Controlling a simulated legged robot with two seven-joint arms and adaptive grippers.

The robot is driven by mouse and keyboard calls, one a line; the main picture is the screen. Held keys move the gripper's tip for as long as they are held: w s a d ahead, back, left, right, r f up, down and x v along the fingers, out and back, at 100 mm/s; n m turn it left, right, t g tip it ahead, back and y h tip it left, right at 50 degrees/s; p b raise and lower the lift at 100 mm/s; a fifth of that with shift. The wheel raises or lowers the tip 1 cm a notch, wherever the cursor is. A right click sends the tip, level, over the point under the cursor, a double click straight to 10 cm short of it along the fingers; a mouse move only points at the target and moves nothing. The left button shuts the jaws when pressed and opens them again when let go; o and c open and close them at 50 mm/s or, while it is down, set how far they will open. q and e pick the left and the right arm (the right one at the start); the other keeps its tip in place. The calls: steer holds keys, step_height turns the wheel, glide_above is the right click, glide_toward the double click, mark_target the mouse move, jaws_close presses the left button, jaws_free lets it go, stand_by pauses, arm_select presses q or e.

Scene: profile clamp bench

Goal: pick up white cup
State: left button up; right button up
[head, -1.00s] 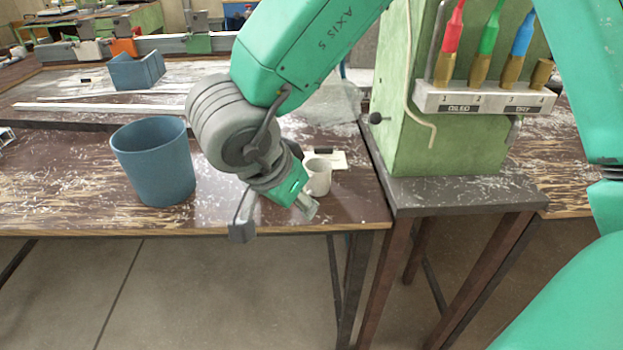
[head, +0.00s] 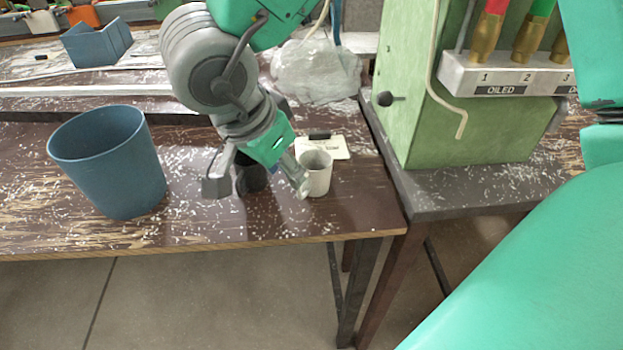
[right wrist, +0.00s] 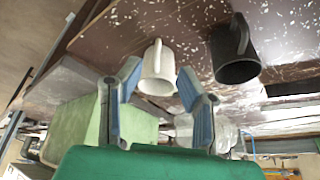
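The white cup (head: 317,174) stands upright on the brown bench near its right end. My right gripper (head: 257,187) is open just left of it, with one fingertip close to the cup's near left side; I cannot tell whether they touch. In the right wrist view the white cup (right wrist: 157,72) appears beyond and between the spread fingers of the right gripper (right wrist: 160,82), with nothing held. Its handle shows there. A black mug (right wrist: 235,55) stands beside it; in the head view the black mug (head: 250,176) is partly hidden behind the right gripper. My left gripper is not in view.
A blue bin (head: 108,165) stands left on the bench. A white card (head: 325,147) with a dark item lies behind the cup, and a clear plastic bag (head: 315,72) farther back. A green cabinet (head: 455,125) stands right. White shavings litter the bench.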

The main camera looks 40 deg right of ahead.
mark_target(299, 197)
steer(key=x, duration=0.2)
steer(key=shift+w+f+b, duration=0.15)
steer(key=shift+f+b, duration=0.15)
steer(key=shift+f, duration=0.05)
steer(key=shift+d+f, duration=0.15)
steer(key=shift+d, duration=0.05)
steer(key=shift+d+f, duration=0.15)
steer(key=shift+f, duration=0.05)
steer(key=b+x, duration=0.1)
steer(key=x, duration=0.1)
steer(key=b+x, duration=0.1)
steer(key=x, duration=0.1)
steer(key=shift+s+f, duration=0.2)
steer(key=shift+f, duration=0.15)
steer(key=shift+f+b, duration=0.15)
steer(key=shift+b, duration=0.15)
jaws_close()
